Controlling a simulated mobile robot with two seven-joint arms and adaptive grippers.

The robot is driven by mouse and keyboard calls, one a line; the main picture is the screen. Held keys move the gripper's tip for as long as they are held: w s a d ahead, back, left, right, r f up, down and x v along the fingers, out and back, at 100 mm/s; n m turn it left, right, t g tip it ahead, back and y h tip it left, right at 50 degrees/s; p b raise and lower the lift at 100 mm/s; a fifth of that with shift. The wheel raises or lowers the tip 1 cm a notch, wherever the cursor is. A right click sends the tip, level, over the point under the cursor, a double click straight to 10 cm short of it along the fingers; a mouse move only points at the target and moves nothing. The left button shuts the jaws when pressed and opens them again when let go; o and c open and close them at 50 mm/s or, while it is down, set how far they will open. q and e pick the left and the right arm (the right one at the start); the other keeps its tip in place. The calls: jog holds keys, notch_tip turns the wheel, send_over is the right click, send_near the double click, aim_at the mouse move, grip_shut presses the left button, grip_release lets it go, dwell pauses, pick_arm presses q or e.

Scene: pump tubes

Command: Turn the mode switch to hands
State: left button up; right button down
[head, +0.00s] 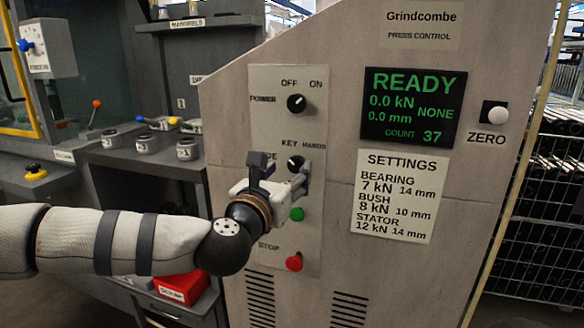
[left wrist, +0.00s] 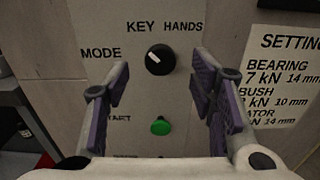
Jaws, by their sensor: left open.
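The mode switch (head: 295,162) is a round black knob on the grey press control panel, below the KEY and HANDS labels. In the left wrist view the mode switch (left wrist: 160,60) shows its white mark pointing to the upper left, towards KEY. My left gripper (head: 282,169) is in front of the panel at the switch. In the left wrist view my left gripper (left wrist: 159,84) is open, its purple-padded fingers to either side of and below the knob, with nothing between them. I cannot tell how far the tips are from the panel. My right gripper is not in view.
A green start button (left wrist: 161,126) is just below the switch. A red stop button (head: 293,262) is lower, and the black power knob (head: 297,103) is above. The display (head: 412,108) reads READY. A settings sheet (head: 397,195) is to the right.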

aim_at(295, 164)
pick_arm(q)
jog(key=shift+x, duration=1.95)
jog(key=c, duration=1.1)
jog(key=shift+c, duration=0.2)
